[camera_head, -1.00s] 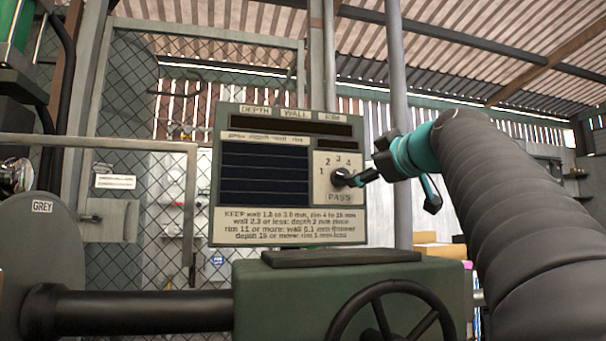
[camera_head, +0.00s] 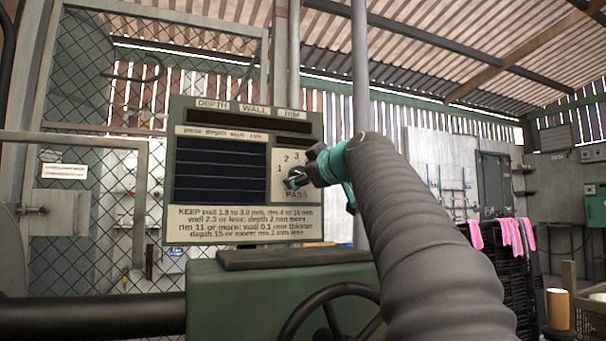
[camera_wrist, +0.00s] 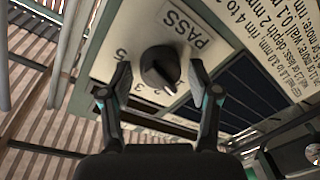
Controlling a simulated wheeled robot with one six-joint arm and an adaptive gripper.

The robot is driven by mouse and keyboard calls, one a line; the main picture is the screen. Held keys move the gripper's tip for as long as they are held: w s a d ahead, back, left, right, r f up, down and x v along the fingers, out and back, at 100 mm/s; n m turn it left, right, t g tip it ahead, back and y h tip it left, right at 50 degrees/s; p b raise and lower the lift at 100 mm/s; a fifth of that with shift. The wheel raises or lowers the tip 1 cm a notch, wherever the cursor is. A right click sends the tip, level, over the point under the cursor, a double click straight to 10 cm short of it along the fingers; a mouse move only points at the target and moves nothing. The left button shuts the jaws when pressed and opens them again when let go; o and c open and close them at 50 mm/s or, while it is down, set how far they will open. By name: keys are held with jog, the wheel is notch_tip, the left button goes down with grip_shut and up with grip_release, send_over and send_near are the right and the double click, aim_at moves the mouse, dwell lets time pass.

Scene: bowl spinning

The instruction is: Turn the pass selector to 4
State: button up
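The grey-green panel (camera_head: 316,215) carries the pass selector, a dark round knob (camera_wrist: 160,68) on a pale plate marked PASS. In the wrist view the plate is turned, with digits around the knob; a 5 shows at its left and a 3 below. The knob's pale mark points to the lower right, seemingly near the 2. My gripper (camera_wrist: 160,78) is open, one finger on each side of the knob; contact is not visible. In the head view my gripper (camera_head: 308,176) covers much of the knob and the 4.
A green machine body (camera_head: 230,300) with a dark handwheel (camera_head: 318,308) stands below the panel. A vertical pole (camera_head: 361,75) rises behind it. Wire mesh fencing (camera_head: 90,80) is at the left. Pink cloths (camera_head: 510,235) hang on dark stacked racks at the right.

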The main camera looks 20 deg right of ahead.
jog(key=c, duration=0.8)
jog(key=shift+o, duration=0.2)
jog(key=shift+m, duration=0.4)
jog(key=m, duration=0.3)
jog(key=shift+m+b, duration=0.3)
jog(key=shift+m, duration=0.1)
jog(key=m, duration=0.4)
jog(key=shift+m+t+h, duration=0.3)
jog(key=shift+m+t, duration=0.1)
jog(key=m+p, duration=0.1)
jog(key=m, duration=0.5)
jog(key=shift+m+h+p, duration=0.3)
jog(key=shift+m+p, duration=0.05)
jog(key=shift+m, duration=0.05)
jog(key=m+p, duration=0.1)
jog(key=m, duration=0.2)
jog(key=shift+m+h, duration=0.3)
jog(key=shift+h, duration=0.1)
jog(key=shift+m+p, duration=0.9)
jog(key=shift+m, duration=0.5)
jog(key=shift+f, duration=0.1)
